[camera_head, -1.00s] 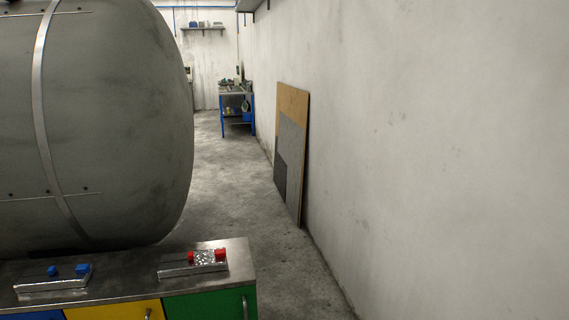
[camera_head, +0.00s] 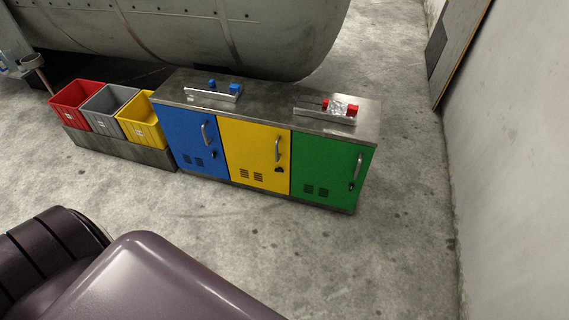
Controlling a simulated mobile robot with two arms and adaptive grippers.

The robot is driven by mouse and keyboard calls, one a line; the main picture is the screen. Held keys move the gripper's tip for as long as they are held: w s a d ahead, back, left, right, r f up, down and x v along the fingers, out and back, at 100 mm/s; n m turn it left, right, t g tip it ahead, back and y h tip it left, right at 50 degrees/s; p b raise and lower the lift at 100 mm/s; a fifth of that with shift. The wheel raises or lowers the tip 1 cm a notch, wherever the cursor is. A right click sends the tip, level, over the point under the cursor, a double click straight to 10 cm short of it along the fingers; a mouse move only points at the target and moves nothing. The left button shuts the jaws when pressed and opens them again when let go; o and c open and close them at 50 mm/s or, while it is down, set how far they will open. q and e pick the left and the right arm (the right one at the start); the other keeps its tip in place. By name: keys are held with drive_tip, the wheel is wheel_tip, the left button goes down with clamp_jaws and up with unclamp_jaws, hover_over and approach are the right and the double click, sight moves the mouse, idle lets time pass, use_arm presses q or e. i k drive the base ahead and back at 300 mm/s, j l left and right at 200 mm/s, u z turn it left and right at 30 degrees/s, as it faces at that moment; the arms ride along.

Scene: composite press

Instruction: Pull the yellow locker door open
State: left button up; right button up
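The yellow locker door (camera_head: 250,153) is the middle door of a low metal-topped cabinet, between a blue door (camera_head: 190,140) and a green door (camera_head: 325,166). It looks shut. It has a curved silver handle (camera_head: 278,148) at its right side, a small dark lock below that, and vent slots low down. Neither of my grippers is in view. Dark purple parts at the lower left look like my own body, and they are well apart from the cabinet.
Trays with blue pieces (camera_head: 213,91) and red pieces (camera_head: 327,110) lie on the cabinet top. Red (camera_head: 78,105), grey (camera_head: 108,107) and yellow (camera_head: 144,124) crates stand left of it. A large grey tank is behind, a wall at right. The floor in front is clear.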

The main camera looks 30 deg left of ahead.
sight(254, 151)
drive_tip(key=u, duration=1.2)
drive_tip(key=k+l, duration=0.1)
drive_tip(key=l, duration=0.15)
drive_tip(key=k+l, duration=0.1)
drive_tip(key=l, duration=0.15)
